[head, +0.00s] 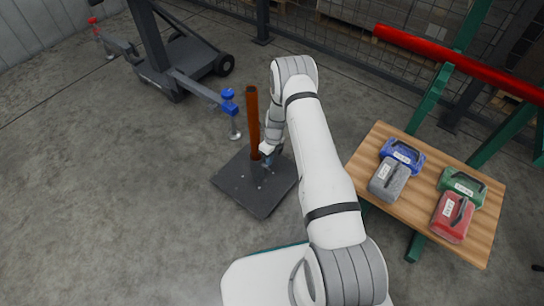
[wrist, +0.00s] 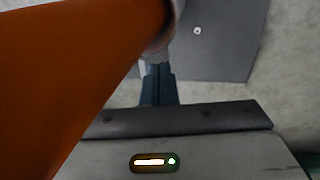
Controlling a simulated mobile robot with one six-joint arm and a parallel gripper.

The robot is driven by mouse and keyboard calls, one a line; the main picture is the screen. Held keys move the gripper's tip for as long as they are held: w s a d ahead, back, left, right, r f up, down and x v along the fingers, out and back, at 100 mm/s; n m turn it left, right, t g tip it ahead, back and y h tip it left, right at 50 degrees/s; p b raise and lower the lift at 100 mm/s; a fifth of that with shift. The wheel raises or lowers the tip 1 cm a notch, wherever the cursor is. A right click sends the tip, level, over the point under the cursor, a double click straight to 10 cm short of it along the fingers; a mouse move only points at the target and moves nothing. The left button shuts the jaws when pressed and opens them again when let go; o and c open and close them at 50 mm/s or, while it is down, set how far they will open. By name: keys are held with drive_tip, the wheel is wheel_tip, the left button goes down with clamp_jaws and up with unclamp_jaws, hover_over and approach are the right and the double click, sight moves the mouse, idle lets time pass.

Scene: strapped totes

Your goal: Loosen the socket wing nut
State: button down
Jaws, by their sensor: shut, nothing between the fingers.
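A rust-orange post (head: 253,122) stands upright on a dark square base plate (head: 238,188). In the wrist view the post (wrist: 70,70) fills the left side, very close to the camera. A grey rounded piece, seemingly the socket (wrist: 166,40), shows at the post's lower end. The base plate (wrist: 225,45) lies beyond it. My gripper (wrist: 157,70) is shut, its dark fingertips together close to the socket's side; I cannot tell if they touch it. In the head view my gripper (head: 268,161) is low beside the post's foot, on its right. I cannot make out the wing nut.
A wooden table (head: 372,140) at right holds blue (head: 402,152), grey (head: 389,180), green (head: 463,185) and red (head: 452,217) totes. A red bar (head: 460,66) runs above it. A wheeled dark frame (head: 180,62) stands at upper left. Floor left of the plate is clear.

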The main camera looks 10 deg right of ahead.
drive_tip(key=shift+s+a+r, duration=0.1)
drive_tip(key=shift+s+a, duration=0.05)
drive_tip(key=shift+s, duration=0.05)
drive_tip(key=shift+s+a, duration=0.2)
drive_tip(key=shift+a, duration=0.1)
drive_tip(key=shift+a+p, duration=0.1)
drive_tip(key=shift+p, duration=0.2)
idle(0.4)
